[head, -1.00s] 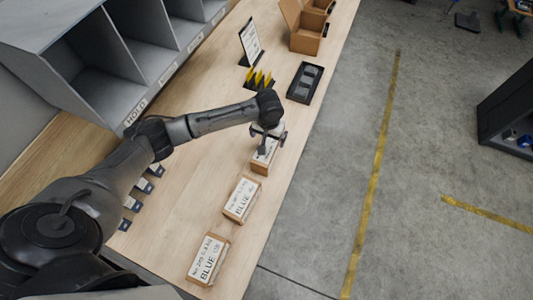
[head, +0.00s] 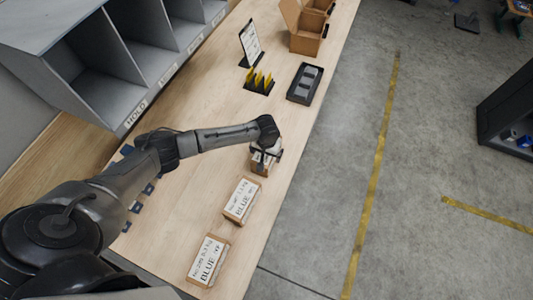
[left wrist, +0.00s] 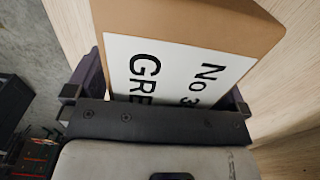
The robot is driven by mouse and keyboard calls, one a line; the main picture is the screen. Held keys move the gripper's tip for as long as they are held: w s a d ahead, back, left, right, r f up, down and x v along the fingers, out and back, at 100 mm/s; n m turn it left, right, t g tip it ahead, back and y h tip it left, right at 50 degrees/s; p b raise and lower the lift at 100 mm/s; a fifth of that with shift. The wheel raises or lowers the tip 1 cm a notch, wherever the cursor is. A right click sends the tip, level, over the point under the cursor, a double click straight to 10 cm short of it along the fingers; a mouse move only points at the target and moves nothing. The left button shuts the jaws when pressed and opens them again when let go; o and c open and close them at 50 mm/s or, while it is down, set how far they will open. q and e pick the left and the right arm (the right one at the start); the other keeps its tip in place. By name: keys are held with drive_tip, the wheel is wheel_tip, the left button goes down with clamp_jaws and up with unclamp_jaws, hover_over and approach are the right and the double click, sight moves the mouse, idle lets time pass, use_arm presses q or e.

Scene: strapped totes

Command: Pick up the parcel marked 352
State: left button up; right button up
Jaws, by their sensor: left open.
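Three brown parcels with white labels lie in a row along the table's right edge. My left gripper (head: 266,155) is over the farthest parcel (head: 258,170) and hides most of it. In the left wrist view this parcel (left wrist: 190,20) lies between the two dark fingers of the left gripper (left wrist: 155,100), which are open on either side of it. Its label shows "No 3" and "GRE"; the rest is hidden by the gripper. The middle parcel (head: 242,201) and the nearest parcel (head: 208,261) both read "BLUE"; their small print is hard to read. My right gripper is not in view.
Grey shelf compartments (head: 108,88), one marked HOLD, stand on the left. Beyond the gripper are a black tray (head: 305,83), yellow cards in a holder (head: 259,81), a sign stand (head: 250,43) and open cardboard boxes (head: 305,30).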

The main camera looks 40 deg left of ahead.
use_arm(q)
drive_tip(key=shift+f, duration=0.15)
drive_tip(key=shift+c, duration=0.4)
drive_tip(key=c, duration=1.2)
drive_tip(key=shift+c, duration=0.6)
drive_tip(key=shift+r, duration=0.2)
